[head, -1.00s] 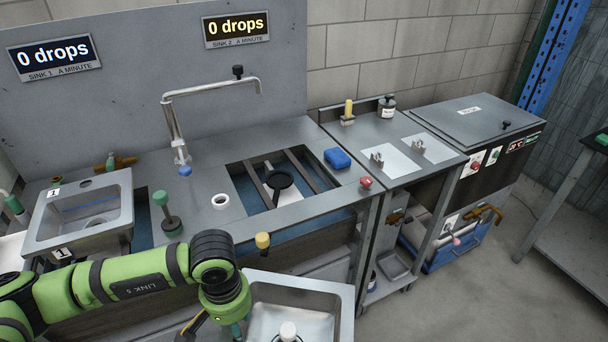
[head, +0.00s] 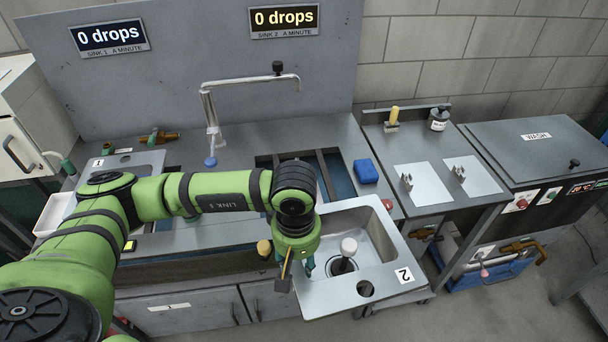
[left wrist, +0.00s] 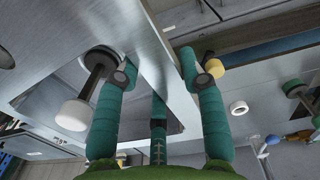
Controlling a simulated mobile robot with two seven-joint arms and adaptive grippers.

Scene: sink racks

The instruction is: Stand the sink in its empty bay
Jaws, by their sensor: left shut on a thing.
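The steel sink (head: 375,237) labelled 2 is held in the air, tilted, in front of the bench's right part. A white-topped black post (head: 348,247) stands in its basin. My left gripper (head: 308,265) is shut on the sink's left rim. In the left wrist view its teal fingers (left wrist: 160,78) lie on either side of the sink's edge (left wrist: 152,40). The open bay (head: 340,175) in the bench top, with dark rails across it, lies behind the sink, partly hidden by my arm. Another sink (head: 140,160) labelled 1 sits at the bench's left. My right gripper is not in view.
A faucet (head: 208,110) stands behind the bay. A blue block (head: 366,171) and a red knob (head: 387,204) sit right of it. A yellow knob (head: 264,248) is at the bench front. The wash cabinet (head: 540,150) stands further right.

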